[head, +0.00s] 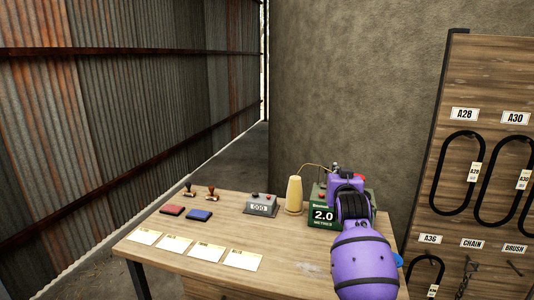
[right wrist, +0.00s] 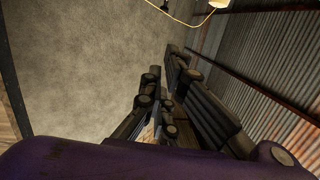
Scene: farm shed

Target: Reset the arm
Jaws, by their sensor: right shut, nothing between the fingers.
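My purple right arm (head: 362,262) comes in from the bottom right of the head view and reaches over the right end of the table. Its forward end is in front of a green display box (head: 322,214) reading 2.0. My right gripper's dark fingers (right wrist: 164,68) show in the right wrist view against the wall, with nothing held. In the head view the gripper is hidden behind my arm. My left gripper is in neither view.
The wooden table (head: 210,212) holds several pale cards, a red pad (head: 172,210), a blue pad (head: 198,215), two stamps, a grey 500 device (head: 261,205) and a yellow cone (head: 294,195). A wooden board with black loops (head: 457,172) stands at right.

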